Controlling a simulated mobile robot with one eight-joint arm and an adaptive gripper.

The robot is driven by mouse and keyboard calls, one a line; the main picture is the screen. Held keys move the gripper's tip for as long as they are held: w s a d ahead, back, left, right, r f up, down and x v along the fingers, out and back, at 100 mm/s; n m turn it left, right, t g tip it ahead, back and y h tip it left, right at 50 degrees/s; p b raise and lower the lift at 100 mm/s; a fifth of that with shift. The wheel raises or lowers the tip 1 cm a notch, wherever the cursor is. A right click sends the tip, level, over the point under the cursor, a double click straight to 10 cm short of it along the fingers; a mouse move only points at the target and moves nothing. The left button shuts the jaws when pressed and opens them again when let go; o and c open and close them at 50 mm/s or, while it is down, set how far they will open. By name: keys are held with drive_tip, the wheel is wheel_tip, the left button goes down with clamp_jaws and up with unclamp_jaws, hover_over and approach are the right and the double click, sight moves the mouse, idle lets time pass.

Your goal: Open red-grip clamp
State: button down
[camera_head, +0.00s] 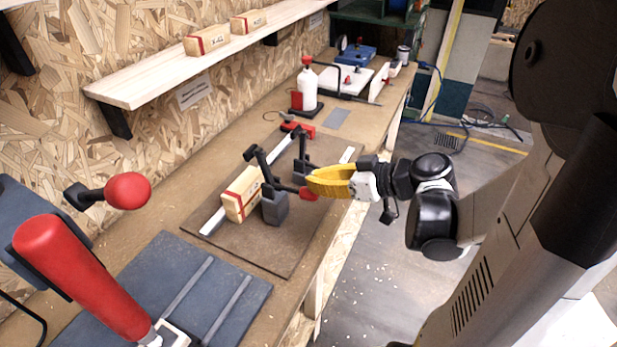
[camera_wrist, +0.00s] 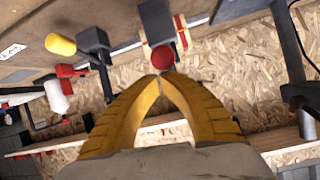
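The red-grip clamp (camera_head: 275,205) stands on the brown board beside a wooden block (camera_head: 241,194) with a red band. Its dark arm rises and slants up, its black pad end above the block and apart from it. Its red grip (camera_head: 309,194) sticks out low to the right, toward the bench's front edge. In the wrist view the grip shows end-on as a red ball (camera_wrist: 162,58). My yellow gripper (camera_head: 309,181) is at the grip, just above it in the head view. Its fingertips (camera_wrist: 160,77) meet just short of the ball, with nothing visible between them; contact is unclear.
A second dark clamp (camera_head: 302,170) stands just behind; a yellow grip (camera_wrist: 60,44) shows near it in the wrist view. A large red handle (camera_head: 80,275) and red knob (camera_head: 127,190) are front left. A white bottle (camera_head: 307,88) stands farther back. A shelf (camera_head: 190,62) runs along the wall.

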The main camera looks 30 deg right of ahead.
drive_tip(key=shift+s+d+f+b, duration=0.15)
drive_tip(key=shift+s+f+b, duration=0.05)
drive_tip(key=shift+f+b, duration=0.8)
drive_tip(key=shift+s+d+f+b, duration=0.2)
drive_tip(key=shift+f+b, duration=0.55)
drive_tip(key=shift+f, duration=0.45)
drive_tip(key=shift+s+f, duration=0.1)
drive_tip(key=shift+f, duration=0.05)
